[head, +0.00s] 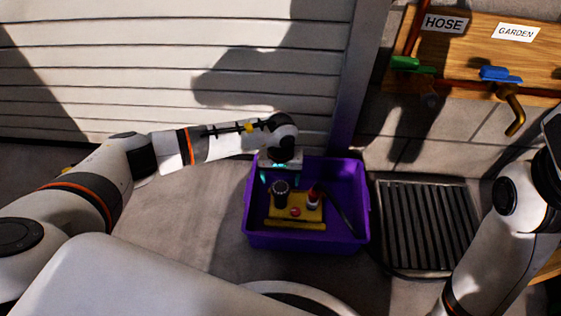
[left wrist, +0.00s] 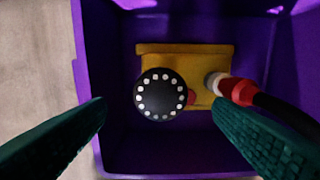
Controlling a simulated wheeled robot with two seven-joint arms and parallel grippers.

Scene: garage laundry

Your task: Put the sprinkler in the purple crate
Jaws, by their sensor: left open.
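The sprinkler has a yellow base (head: 283,215) with a black round head and a red-and-white hose connector. It sits inside the purple crate (head: 260,240), on the crate's floor as far as I can tell. In the left wrist view the yellow base (left wrist: 205,62) lies below the black head with its ring of white dots. The purple crate (left wrist: 92,50) surrounds it there. My left gripper (head: 279,175) is open above the crate's back left part; its fingers in the left wrist view (left wrist: 160,130) stand apart on either side of the sprinkler, touching nothing I can see. My right gripper is out of view.
A dark hose runs from the connector inside the crate. A grated floor drain (head: 425,225) lies right of the crate. A wooden board (head: 465,55) with HOSE and GARDEN labels and green and blue valve handles is on the wall. Bare floor lies left of the crate.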

